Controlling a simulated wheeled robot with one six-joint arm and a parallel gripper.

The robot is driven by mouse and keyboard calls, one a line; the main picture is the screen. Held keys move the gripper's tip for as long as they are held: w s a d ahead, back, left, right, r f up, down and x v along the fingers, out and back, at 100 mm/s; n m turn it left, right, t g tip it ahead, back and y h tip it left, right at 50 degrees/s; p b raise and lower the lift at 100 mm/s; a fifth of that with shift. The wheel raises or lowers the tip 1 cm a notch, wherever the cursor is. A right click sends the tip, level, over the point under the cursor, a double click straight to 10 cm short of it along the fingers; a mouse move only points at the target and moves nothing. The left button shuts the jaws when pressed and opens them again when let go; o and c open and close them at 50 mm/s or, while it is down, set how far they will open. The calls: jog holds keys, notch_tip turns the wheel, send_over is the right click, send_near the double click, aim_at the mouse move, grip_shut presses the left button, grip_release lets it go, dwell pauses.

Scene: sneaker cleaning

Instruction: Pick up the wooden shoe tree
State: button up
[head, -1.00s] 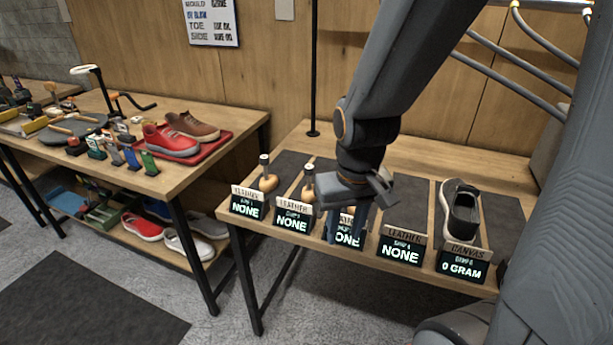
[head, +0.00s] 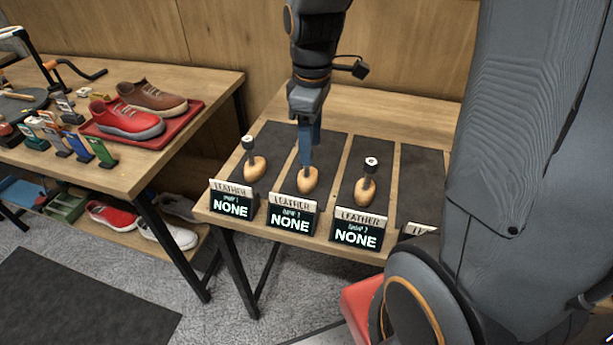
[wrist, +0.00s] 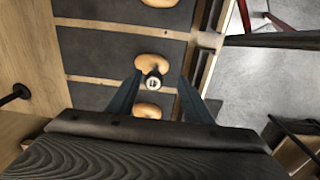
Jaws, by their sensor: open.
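Three wooden shoe trees, tan with a dark stem and pale round cap, stand on dark mats: the left one (head: 255,168), the middle one (head: 307,181) and the right one (head: 367,192). My gripper (head: 306,158) points down over the middle shoe tree, hiding its stem in the head view. In the wrist view the fingers of my gripper (wrist: 160,76) are apart, with the capped stem of the middle shoe tree (wrist: 151,62) between them. I cannot tell whether a finger touches it. Another shoe tree (wrist: 148,111) shows nearer the wrist, partly hidden.
Signs reading LEATHER and NONE (head: 290,218) stand along the front edge of the wooden table (head: 365,111). A second table at left holds a red tray (head: 180,128) with a red shoe (head: 127,120) and a brown shoe (head: 153,97). The mat at far right (head: 421,180) looks bare.

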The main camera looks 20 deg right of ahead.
aim_at(307, 176)
jog(key=w+n, duration=0.2)
jog(key=shift+n, duration=0.4)
jog(key=shift+f, duration=0.1)
jog(key=shift+s+f+p, duration=0.15)
jog(key=shift+f+p, duration=0.2)
jog(key=shift+f, duration=1.55)
jog(key=shift+s+f+p, duration=0.15)
jog(key=shift+f+p, duration=0.2)
jog(key=shift+f, duration=1.5)
grip_shut()
